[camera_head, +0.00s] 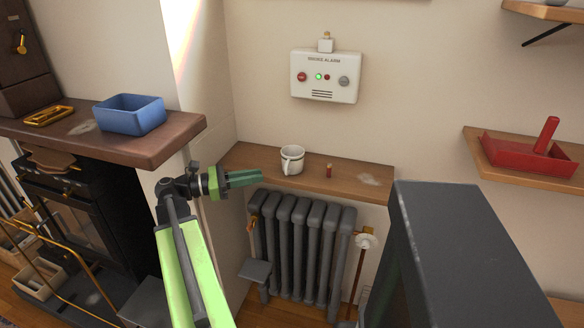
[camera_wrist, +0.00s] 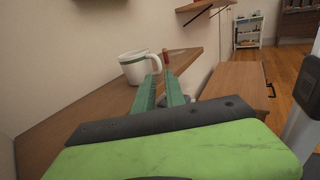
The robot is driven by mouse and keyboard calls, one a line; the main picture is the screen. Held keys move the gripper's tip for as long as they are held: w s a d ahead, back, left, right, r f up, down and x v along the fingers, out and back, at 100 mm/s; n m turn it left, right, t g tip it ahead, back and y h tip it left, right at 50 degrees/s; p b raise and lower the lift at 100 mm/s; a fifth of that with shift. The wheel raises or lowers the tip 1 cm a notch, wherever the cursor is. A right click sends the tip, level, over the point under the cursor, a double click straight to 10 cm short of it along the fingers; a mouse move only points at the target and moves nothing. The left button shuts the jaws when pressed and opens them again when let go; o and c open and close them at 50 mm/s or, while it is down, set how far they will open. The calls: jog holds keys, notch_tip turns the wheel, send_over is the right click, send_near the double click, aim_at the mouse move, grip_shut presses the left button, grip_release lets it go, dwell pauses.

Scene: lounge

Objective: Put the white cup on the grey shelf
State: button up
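The white cup (camera_head: 292,163) stands upright on a wooden ledge (camera_head: 352,184) above a radiator. In the wrist view the cup (camera_wrist: 133,69) has a green band near its rim, and its handle is on the right. My gripper (camera_head: 261,177) is left of the cup at the ledge's front edge, apart from it. In the wrist view its two green fingers (camera_wrist: 160,82) are open with an empty gap, pointing ahead just right of the cup. A pale grey shelf unit (camera_wrist: 248,32) stands far off in the wrist view; I cannot tell if it is the grey shelf.
A small red-brown cylinder (camera_head: 328,171) stands on the ledge right of the cup. A blue bin (camera_head: 130,115) sits on the mantel at left. A red dustpan (camera_head: 525,155) lies on a wall shelf at right. A dark grey box-like block (camera_head: 470,240) fills the right foreground.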

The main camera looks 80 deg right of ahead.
aim_at(286, 170)
jog(key=x, duration=1)
jog(key=shift+d, duration=0.1)
grip_shut()
dwell(1.2)
